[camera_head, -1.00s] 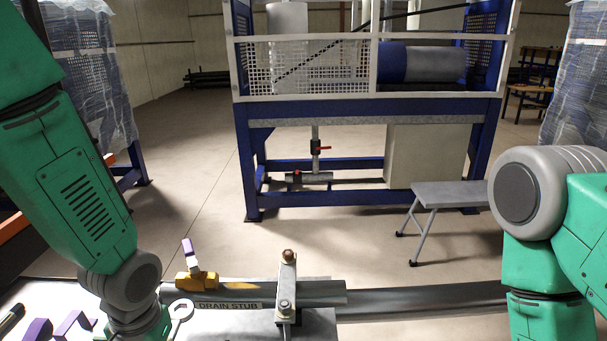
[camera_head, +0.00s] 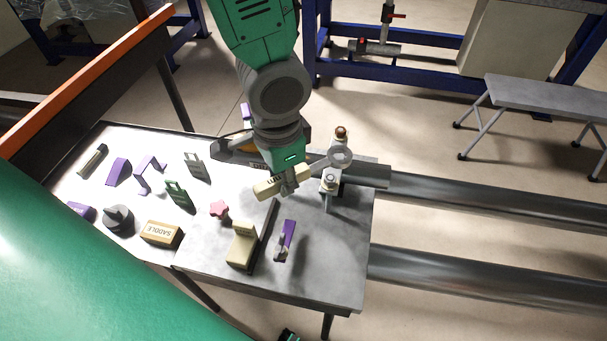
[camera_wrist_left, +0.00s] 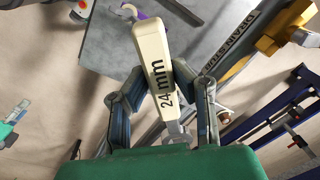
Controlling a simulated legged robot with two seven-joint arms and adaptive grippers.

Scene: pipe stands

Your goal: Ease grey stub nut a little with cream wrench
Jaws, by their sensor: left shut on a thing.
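The cream wrench (camera_head: 268,189) is in my left gripper (camera_head: 290,184). In the left wrist view the fingers (camera_wrist_left: 163,103) are on either side of its cream handle (camera_wrist_left: 153,55), marked "24 mm". Its grey shank shows near the palm. In the head view a grey ring (camera_head: 340,156), seemingly the wrench's end, sits over the clamp bar. The grey nut (camera_head: 330,182) is just in front of the ring, and a brownish nut (camera_head: 341,132) is behind it. The ring looks apart from both, but its height is unclear.
The bench (camera_head: 330,270) holds a purple-handled tool (camera_head: 286,240), a cream block (camera_head: 242,245), a red star knob (camera_head: 219,210), a saddle box (camera_head: 161,233) and several other parts at left. Pipes (camera_head: 480,195) run off to the right. A grey step (camera_head: 545,95) stands on the floor.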

